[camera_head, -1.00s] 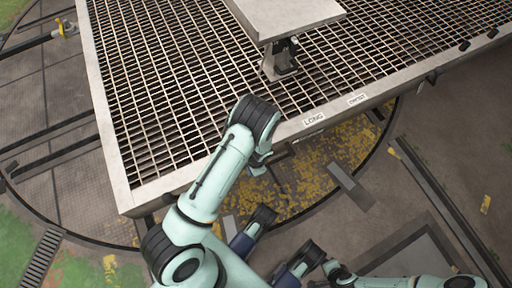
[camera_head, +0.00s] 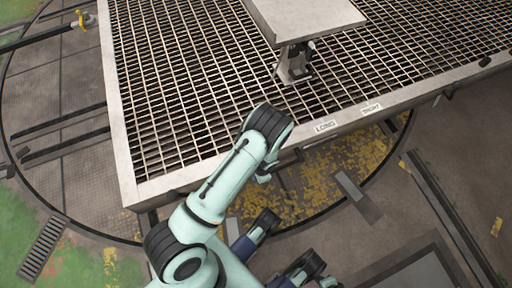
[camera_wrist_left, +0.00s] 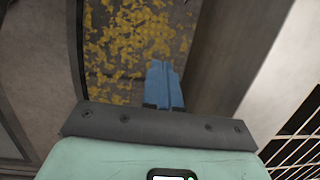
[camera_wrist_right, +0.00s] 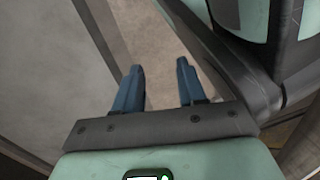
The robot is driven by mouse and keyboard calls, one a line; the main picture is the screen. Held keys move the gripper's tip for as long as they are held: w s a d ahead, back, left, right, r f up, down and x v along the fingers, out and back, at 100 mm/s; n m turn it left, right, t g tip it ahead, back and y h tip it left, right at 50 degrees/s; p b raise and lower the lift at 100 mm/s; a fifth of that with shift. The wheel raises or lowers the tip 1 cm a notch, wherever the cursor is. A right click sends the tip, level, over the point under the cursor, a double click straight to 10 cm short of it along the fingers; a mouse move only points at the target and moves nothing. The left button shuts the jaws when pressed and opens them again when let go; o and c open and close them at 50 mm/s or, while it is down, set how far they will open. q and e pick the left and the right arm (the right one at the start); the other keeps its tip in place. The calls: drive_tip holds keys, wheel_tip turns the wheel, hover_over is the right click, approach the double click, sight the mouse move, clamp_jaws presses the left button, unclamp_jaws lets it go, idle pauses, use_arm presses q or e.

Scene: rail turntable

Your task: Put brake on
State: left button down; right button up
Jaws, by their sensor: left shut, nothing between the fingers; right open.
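No part that I can surely name as the brake shows. The grated platform (camera_head: 150,190) carries LONG (camera_head: 326,126) and SHORT (camera_head: 371,109) labels on its near edge. My left gripper (camera_head: 263,177) is beside that edge, left of the labels, mostly hidden by its own wrist in the head view. In the left wrist view my left gripper (camera_wrist_left: 164,80) is shut and empty above yellow-flecked floor.
A pale box (camera_head: 305,18) on a metal post (camera_head: 293,65) stands on the grating. A rail with a yellow fitting (camera_head: 83,20) is at the far left. A grey bar (camera_head: 357,197) and dark rail (camera_head: 450,215) lie right of my arm. A floor grate (camera_head: 43,248) is at the lower left.

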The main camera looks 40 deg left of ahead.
use_arm(q)
drive_tip(key=s+a+r+p, duration=0.1)
drive_tip(key=s+r+p, duration=0.5)
drive_tip(key=r, duration=0.4)
drive_tip(key=shift+s+a+r, duration=0.15)
drive_tip(key=shift+s+a, duration=0.1)
drive_tip(key=shift+s, duration=0.5)
use_arm(e)
wheel_tip(320, 180, up, 9)
drive_tip(key=w+a+t, duration=0.1)
drive_tip(key=w+a, duration=0.1)
drive_tip(key=w, duration=0.1)
drive_tip(key=shift+a+n+t, duration=0.3)
drive_tip(key=shift+f, duration=0.15)
